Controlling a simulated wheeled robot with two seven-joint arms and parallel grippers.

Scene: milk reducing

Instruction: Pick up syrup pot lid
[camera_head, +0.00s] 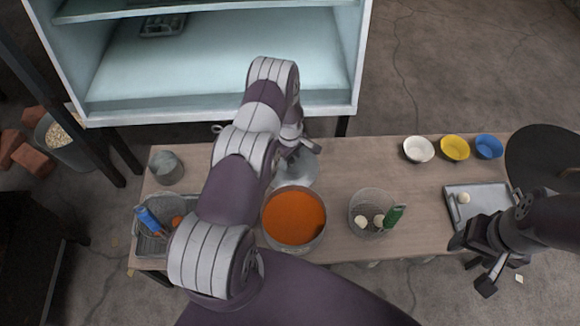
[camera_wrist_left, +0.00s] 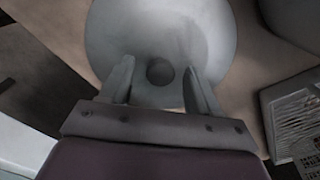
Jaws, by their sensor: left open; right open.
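The syrup pot lid (camera_head: 305,172) is a round grey metal disc lying on the table just behind the pot of orange syrup (camera_head: 294,216). My left arm partly hides the lid in the head view. In the left wrist view the lid (camera_wrist_left: 208,32) fills the upper middle, with its dark round knob (camera_wrist_left: 160,71) showing between the fingertips. My left gripper (camera_wrist_left: 160,75) is open, one finger on each side of the knob; contact cannot be told. It also shows over the lid in the head view (camera_head: 293,148). My right gripper (camera_head: 482,262) is open and empty at the front right, near the tray.
A glass container (camera_head: 371,205) with pale pieces and a green-handled item stands right of the pot. White (camera_head: 418,149), yellow (camera_head: 455,148) and blue (camera_head: 488,146) bowls line the back right. A metal tray (camera_head: 480,192) is at right, a grey pot (camera_head: 166,168) at left.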

